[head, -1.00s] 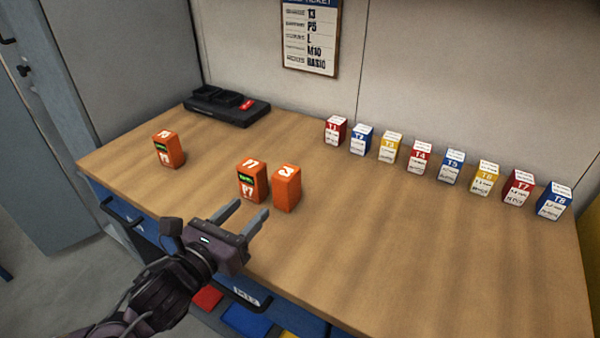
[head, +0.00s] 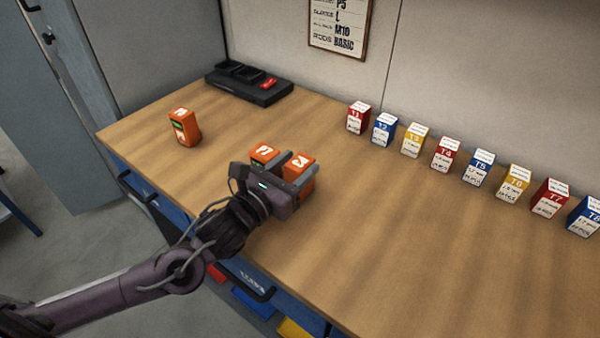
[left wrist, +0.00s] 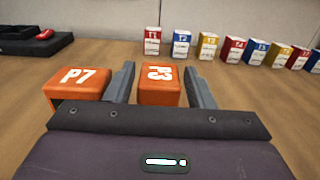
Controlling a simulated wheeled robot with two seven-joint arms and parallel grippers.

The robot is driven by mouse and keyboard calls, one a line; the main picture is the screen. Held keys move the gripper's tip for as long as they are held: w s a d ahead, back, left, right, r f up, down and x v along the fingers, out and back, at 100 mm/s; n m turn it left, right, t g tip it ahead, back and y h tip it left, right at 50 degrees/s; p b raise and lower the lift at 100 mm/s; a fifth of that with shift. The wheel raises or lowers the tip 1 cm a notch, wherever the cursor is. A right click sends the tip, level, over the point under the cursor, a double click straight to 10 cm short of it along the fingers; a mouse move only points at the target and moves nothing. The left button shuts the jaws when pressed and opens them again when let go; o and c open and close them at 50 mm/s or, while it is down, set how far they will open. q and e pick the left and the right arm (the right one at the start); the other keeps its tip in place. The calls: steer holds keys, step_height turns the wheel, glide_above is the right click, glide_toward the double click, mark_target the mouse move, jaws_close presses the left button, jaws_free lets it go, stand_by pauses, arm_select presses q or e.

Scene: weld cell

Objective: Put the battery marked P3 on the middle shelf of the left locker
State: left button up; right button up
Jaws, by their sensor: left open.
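The orange battery marked P3 (left wrist: 160,84) stands on the wooden bench, between the two fingers of my left gripper (left wrist: 160,88) in the left wrist view. In the head view my left gripper (head: 290,170) is open around this battery (head: 300,163), whose lower part is partly hidden by a finger. A second orange battery, marked P7 (left wrist: 77,80), stands just left of the left finger; it also shows in the head view (head: 264,152). A third orange battery (head: 185,127) stands apart at the left. My right gripper is not in view.
Several coloured boxes (head: 445,153) marked with T numbers line the back. A ticket board (head: 338,25) hangs on the wall. A grey-blue locker (head: 40,120) stands at the left.

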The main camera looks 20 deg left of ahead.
arm_select(q)
steer(key=shift+x, duration=0.9)
steer(key=c, duration=1)
steer(key=shift+o, duration=0.2)
steer(key=shift+r, duration=0.1)
